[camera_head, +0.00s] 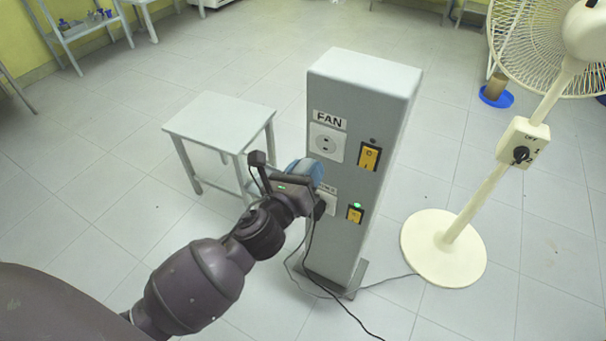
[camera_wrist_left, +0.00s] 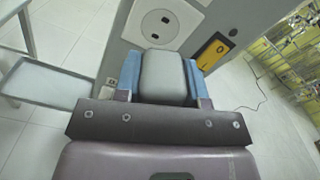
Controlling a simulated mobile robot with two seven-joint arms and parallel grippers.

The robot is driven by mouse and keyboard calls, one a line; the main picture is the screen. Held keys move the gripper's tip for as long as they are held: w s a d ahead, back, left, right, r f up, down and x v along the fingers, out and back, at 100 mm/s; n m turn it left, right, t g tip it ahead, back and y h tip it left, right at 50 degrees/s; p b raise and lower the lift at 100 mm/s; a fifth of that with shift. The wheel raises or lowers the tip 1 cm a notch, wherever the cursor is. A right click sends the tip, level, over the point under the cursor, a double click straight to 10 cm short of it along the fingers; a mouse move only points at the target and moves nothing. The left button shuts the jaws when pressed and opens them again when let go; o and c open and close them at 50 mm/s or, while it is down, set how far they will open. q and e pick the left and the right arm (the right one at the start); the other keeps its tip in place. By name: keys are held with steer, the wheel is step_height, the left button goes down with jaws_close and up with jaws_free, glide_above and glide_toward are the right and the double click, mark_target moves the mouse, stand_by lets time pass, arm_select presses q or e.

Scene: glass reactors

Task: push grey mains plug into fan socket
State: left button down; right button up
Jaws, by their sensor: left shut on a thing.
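The grey mains plug (camera_wrist_left: 163,76) is held between the blue fingers of my left gripper (camera_wrist_left: 165,82) in the left wrist view. In the head view my left gripper (camera_head: 306,173) is in front of the grey pillar, just below the fan socket (camera_head: 326,143), and hides the plug. The fan socket is round on a white plate under the FAN label. A white socket with two holes (camera_wrist_left: 160,22) also shows beyond the plug in the wrist view; its holes are uncovered, and the plug is apart from them. My right gripper is out of view.
The pillar (camera_head: 361,80) carries an upper yellow switch (camera_head: 369,157) with a dark lamp and a lower one (camera_head: 355,213) with a green lamp. A second socket (camera_head: 328,201) is partly hidden. Cables trail on the floor. A small table (camera_head: 219,117) and white fan (camera_head: 443,248) flank the pillar.

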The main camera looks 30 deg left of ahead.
mark_target(326, 142)
arm_select(q)
steer(key=shift+w+d+b, duration=0.1)
steer(key=shift+w+b, duration=0.45)
steer(key=shift+w, duration=2.2)
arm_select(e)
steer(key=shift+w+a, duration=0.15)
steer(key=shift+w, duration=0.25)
arm_select(q)
steer(key=shift+w, duration=0.1)
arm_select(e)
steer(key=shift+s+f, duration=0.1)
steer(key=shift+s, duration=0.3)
arm_select(q)
steer(key=shift+w, duration=0.5)
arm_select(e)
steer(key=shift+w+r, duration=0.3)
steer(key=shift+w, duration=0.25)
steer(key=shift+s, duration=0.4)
arm_select(q)
steer(key=shift+w+r+p, duration=0.2)
steer(key=shift+r+p, duration=0.05)
steer(key=shift+p, duration=0.05)
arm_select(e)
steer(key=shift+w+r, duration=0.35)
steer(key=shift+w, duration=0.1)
arm_select(q)
steer(key=shift+r, duration=0.1)
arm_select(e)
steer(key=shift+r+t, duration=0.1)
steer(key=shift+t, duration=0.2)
